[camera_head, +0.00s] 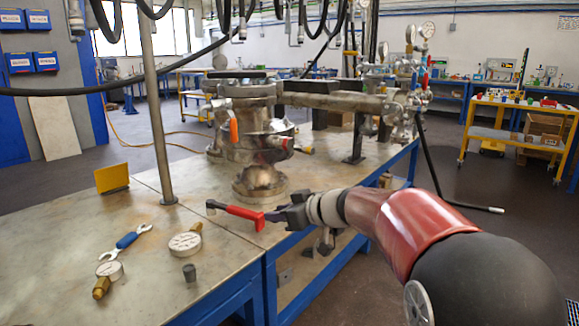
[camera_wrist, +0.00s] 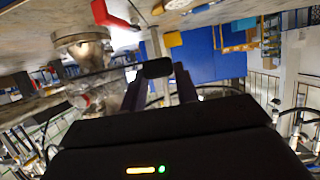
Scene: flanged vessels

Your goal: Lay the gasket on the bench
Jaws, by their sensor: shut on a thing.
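My gripper (camera_head: 279,215) is shut and held out over the bench (camera_head: 80,225) near its right edge. In the wrist view the fingers (camera_wrist: 160,88) close on a dark, rounded piece (camera_wrist: 158,68), which I take to be the gasket's tab. A thin dark line runs left from it, so the gasket seems to be seen nearly edge-on. In the head view I cannot make out the gasket clearly. A red-handled tool (camera_head: 245,213) lies just left of the fingertips; it also shows in the wrist view (camera_wrist: 110,15), apart from the fingers.
The flanged vessel (camera_head: 255,140) stands behind my gripper. A blue-handled wrench (camera_head: 127,241), two gauges (camera_head: 186,242) (camera_head: 108,276), a small grey cylinder (camera_head: 189,273) and a yellow holder (camera_head: 112,178) are on the bench. A grey post (camera_head: 155,100) rises mid-bench. The left front is clear.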

